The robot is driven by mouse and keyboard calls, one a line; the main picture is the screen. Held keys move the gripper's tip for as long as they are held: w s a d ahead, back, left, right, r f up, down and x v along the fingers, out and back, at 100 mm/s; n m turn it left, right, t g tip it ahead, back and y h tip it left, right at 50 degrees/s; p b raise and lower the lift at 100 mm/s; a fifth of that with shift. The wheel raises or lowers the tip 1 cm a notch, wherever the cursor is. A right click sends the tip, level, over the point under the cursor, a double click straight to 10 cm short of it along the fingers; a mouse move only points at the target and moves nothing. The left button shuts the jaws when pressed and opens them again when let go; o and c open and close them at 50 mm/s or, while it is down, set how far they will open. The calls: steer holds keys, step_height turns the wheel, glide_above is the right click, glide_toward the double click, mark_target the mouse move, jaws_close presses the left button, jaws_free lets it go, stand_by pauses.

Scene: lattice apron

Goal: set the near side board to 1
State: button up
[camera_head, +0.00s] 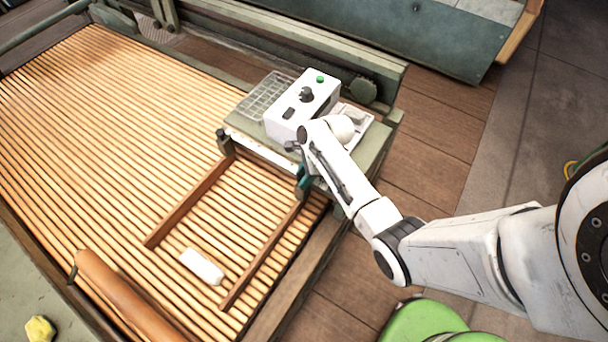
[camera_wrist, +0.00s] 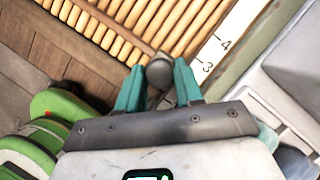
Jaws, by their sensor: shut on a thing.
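The near side board (camera_head: 262,255) is a thin brown wooden board lying across the slatted lattice. In the wrist view the board (camera_wrist: 112,22) runs from the upper left to a round dark grey knob (camera_wrist: 160,70). My gripper (camera_head: 304,182) is at the board's far end, beside the machine. Its teal fingers (camera_wrist: 160,82) are shut on the knob. A white scale strip (camera_wrist: 212,50) beside the lattice shows 3 and 4, to the right of the knob. Lower numbers are hidden by my gripper. The other side board (camera_head: 185,205) lies further left, roughly parallel.
A white block (camera_head: 203,266) lies on the slats between the boards. A white control box (camera_head: 300,105) with a dark knob and green button stands behind my gripper. A brown roller (camera_head: 125,290) lies at the lattice's front edge. Green rounded objects (camera_head: 425,322) are at the bottom.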

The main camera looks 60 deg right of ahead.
jaws_close()
steer(key=shift+s+p, duration=1.55)
steer(key=shift+s, duration=0.7)
steer(key=o, duration=0.9)
jaws_free()
steer(key=shift+d, duration=0.1)
steer(key=shift+o, duration=0.2)
